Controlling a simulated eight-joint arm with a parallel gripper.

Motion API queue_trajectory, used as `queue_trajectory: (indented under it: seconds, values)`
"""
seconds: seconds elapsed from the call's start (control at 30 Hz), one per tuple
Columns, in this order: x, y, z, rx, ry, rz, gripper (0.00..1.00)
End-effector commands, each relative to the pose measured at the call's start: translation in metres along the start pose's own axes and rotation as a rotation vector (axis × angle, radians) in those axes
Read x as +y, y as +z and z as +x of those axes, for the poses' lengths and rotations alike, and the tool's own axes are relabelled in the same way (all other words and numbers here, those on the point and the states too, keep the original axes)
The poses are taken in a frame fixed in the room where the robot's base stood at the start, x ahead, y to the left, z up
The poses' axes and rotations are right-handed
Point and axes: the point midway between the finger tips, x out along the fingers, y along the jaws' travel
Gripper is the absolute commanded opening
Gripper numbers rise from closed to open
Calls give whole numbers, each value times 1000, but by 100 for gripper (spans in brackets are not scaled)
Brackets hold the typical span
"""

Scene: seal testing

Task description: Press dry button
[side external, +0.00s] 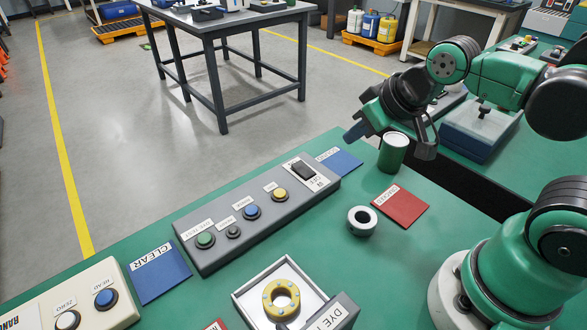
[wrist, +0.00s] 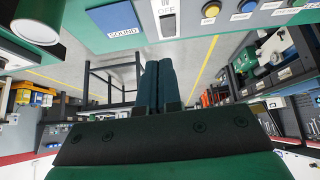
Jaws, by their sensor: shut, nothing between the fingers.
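A long grey control box (side external: 255,219) lies across the green bench in the side view. Its top carries a green button (side external: 205,241), a small grey button (side external: 233,231), a blue button (side external: 251,212), a yellow button (side external: 280,195) and a dark rocker switch (side external: 302,171). The labels beside the small buttons are too small to read surely, so I cannot tell which is dry. The yellow button (wrist: 210,10) and blue button (wrist: 237,17) also show in the wrist view. My gripper (side external: 352,134) is shut and empty, above the bench's far edge beyond the box's right end; its fingers (wrist: 158,85) point up the wrist view.
A blue SOUND card (side external: 340,161) and a green cylinder (side external: 393,153) stand close to my gripper. A red card (side external: 400,206), a white ring (side external: 362,222) and a tray (side external: 243,293) with a yellow ring (side external: 281,300) lie nearer. A blue CLEAR card (side external: 160,276) is left.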

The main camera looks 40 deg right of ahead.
Motion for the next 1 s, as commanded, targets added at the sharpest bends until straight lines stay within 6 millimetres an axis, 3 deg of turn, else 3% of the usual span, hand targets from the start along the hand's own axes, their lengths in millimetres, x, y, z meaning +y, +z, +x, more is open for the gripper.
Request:
queue_trajectory:
  seconds: [0.17, 0.5, 0.7, 1.0]
  values:
    - [-8, -14, -3, -68, -24, -169, 0]
    - [-48, -63, 0, -324, -212, -904, 0]
    - [-72, -80, 9, -426, -367, -1273, 0]
    - [-87, -86, 16, -476, -484, -1498, 0]
